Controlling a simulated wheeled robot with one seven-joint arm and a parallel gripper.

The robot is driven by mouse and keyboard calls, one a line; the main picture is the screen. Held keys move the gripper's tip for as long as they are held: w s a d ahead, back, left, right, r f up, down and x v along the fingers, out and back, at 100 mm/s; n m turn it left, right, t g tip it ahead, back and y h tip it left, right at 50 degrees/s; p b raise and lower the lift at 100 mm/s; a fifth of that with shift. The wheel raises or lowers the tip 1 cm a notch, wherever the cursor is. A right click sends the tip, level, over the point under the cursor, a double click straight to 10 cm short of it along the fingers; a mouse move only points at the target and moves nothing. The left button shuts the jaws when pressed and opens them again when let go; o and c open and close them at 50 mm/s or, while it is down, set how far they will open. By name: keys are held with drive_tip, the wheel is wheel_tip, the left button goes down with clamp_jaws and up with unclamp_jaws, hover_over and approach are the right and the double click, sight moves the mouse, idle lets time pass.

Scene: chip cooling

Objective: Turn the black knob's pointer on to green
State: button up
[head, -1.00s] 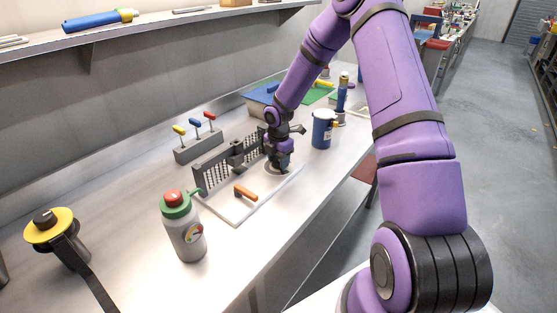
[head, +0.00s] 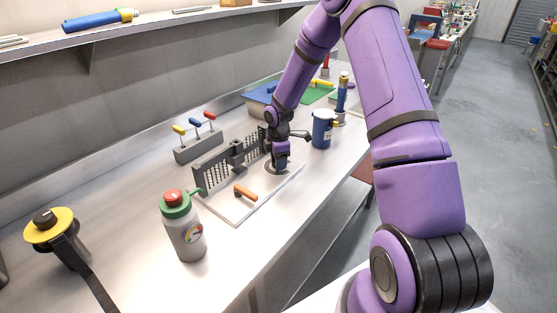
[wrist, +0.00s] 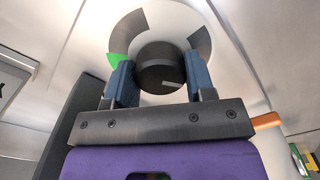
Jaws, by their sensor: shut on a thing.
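The black knob (wrist: 158,62) sits in the middle of a round dial in the wrist view. Its pale pointer mark (wrist: 172,84) points to the right, away from the green. The green patch (wrist: 118,60) is at the left of the dial, at the end of a grey arc. My gripper (wrist: 161,78) is shut on the knob, with one blue finger at its left side and one at its right. In the head view my gripper (head: 281,162) reaches down to the dial (head: 270,171) at the far end of the white panel; the knob is hidden there.
The white panel (head: 224,212) carries an orange handle (head: 245,193) and a dark grey rack (head: 212,168) beside my gripper. A blue cup (head: 322,130) stands to the right. A grey bottle (head: 187,235) with a green collar stands in front.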

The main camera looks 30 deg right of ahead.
drive_tip(key=m, duration=0.4)
drive_tip(key=shift+m, duration=0.3)
drive_tip(key=m, duration=0.3)
drive_tip(key=shift+m, duration=0.4)
drive_tip(key=m, duration=1.1)
drive_tip(key=shift+m, duration=0.4)
drive_tip(key=m, duration=0.4)
drive_tip(key=shift+m, duration=0.3)
drive_tip(key=m, duration=0.3)
drive_tip(key=shift+m, duration=2)
